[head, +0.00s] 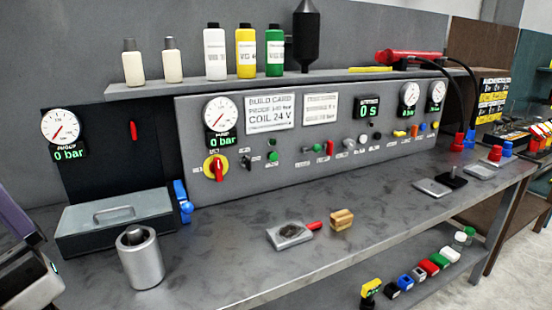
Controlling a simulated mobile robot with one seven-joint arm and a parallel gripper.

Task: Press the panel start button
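The grey control panel (340,153) stands upright along the back of the bench. It has two green buttons: one (272,156) sits right of the red and yellow rotary switch (216,167), the other (317,148) is further right beside a red lever (329,147). The small labels are too blurred to read, so I cannot tell which is the start button. The panel's timer display (367,108) reads 0 s. Parts of what looks like my arm show at the lower left edge, well away from the panel. My gripper's fingers are not visible.
A grey metal cylinder (141,260) and a lidded box (115,222) stand at the left. A small fixture (290,235) with a red handle and a brass block (341,219) lie mid-bench. Bottles line the shelf (300,80) above. The bench between the fixture and panel is clear.

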